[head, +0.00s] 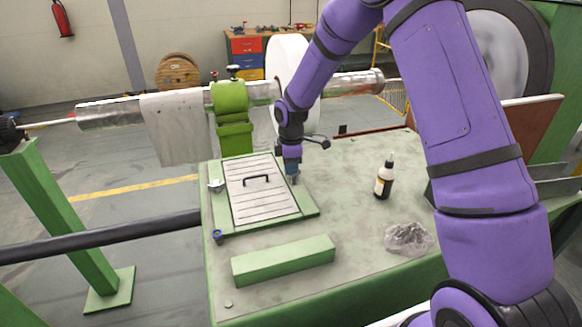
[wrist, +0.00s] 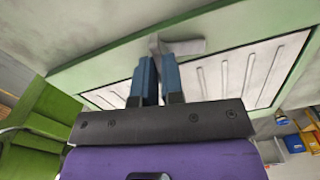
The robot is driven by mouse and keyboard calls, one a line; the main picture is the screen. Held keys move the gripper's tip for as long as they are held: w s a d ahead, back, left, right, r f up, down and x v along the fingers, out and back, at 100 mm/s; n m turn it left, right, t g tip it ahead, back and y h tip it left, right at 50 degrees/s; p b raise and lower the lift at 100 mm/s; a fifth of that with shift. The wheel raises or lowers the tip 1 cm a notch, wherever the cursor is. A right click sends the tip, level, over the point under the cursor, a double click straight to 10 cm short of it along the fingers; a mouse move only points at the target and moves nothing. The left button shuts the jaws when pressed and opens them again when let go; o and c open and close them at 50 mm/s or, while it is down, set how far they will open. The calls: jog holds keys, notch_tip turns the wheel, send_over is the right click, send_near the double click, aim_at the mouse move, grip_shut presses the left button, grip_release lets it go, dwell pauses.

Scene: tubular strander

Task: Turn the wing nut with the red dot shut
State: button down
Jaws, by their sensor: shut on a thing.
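My gripper (head: 292,178) is at the right edge of the slatted cover panel (head: 262,203) on the green table, pointing down. In the wrist view its two blue fingers (wrist: 158,68) are closed on a grey wing nut (wrist: 186,46) at the panel's green frame. One wing sticks out to the right past the fingertips. No red dot shows on the visible part; the rest is hidden by the fingers. Another grey wing nut (head: 215,185) sits at the panel's left edge. The panel has a black handle (head: 257,179) and lies flat.
A green block (head: 283,261) lies in front of the panel. A blue ring (head: 217,235) is at its front left corner. A dark bottle (head: 384,178) and a crumpled clear bag (head: 408,238) are to the right. A green clamp stand (head: 233,118) rises behind the panel.

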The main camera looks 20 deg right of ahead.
jog(key=m, duration=0.3)
jog(key=shift+w+m, duration=0.15)
jog(key=shift+m, duration=0.15)
jog(key=m, duration=0.4)
jog(key=shift+m, duration=0.3)
jog(key=m, duration=0.3)
jog(key=shift+w+d+m, duration=0.1)
jog(key=shift+d+m, duration=0.05)
jog(key=shift+m, duration=0.15)
jog(key=shift+d+m, duration=0.1)
jog(key=shift+m, duration=1.7)
jog(key=c, duration=1.2)
grip_release()
jog(key=shift+c, duration=0.2)
jog(key=shift+r, duration=0.1)
notch_tip(320, 180, up, 11)
